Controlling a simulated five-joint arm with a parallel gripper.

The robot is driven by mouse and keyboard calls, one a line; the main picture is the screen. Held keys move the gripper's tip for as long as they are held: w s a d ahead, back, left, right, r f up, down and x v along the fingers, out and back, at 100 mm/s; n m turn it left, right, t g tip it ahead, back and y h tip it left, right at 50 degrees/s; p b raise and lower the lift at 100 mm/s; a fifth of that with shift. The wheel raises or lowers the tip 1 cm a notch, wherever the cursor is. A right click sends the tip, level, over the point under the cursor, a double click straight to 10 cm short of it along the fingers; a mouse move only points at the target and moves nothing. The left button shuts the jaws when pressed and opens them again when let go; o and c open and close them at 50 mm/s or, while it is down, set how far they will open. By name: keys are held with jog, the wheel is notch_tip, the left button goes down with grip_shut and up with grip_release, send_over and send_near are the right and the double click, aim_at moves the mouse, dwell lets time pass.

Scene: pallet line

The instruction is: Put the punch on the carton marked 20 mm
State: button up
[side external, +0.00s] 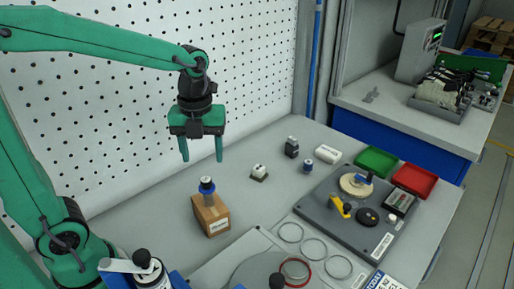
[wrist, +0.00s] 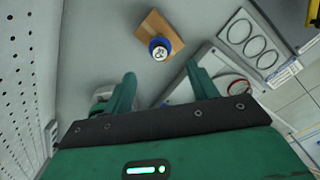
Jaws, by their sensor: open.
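The carton has a white label whose print is too small to read. In the wrist view the punch (wrist: 160,49) is seen from above over the carton (wrist: 152,24). My gripper (side external: 202,158) is open and empty, fingers pointing down, above the table and clear of the punch and carton. In the wrist view the punch lies beyond the gap between my fingertips (wrist: 160,72).
A white-topped block (side external: 258,171), a black block (side external: 291,147), a small blue-banded cylinder (side external: 308,166) and a white box (side external: 327,154) stand further back. A dark fixture board (side external: 330,213) and green (side external: 376,161) and red (side external: 414,180) trays lie right. A pegboard wall (side external: 130,120) stands behind.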

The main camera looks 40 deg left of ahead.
jog(key=s+r+n+t, duration=0.2)
jog(key=s+n, duration=0.2)
jog(key=n, duration=0.9)
jog(key=s+a+r+n+t, duration=0.1)
jog(key=s+r+n+t, duration=0.1)
jog(key=n, duration=1.2)
jog(key=s+t, duration=0.1)
jog(key=s, duration=0.1)
jog(key=shift+s+a+t, duration=0.2)
jog(key=shift+s+t, duration=0.1)
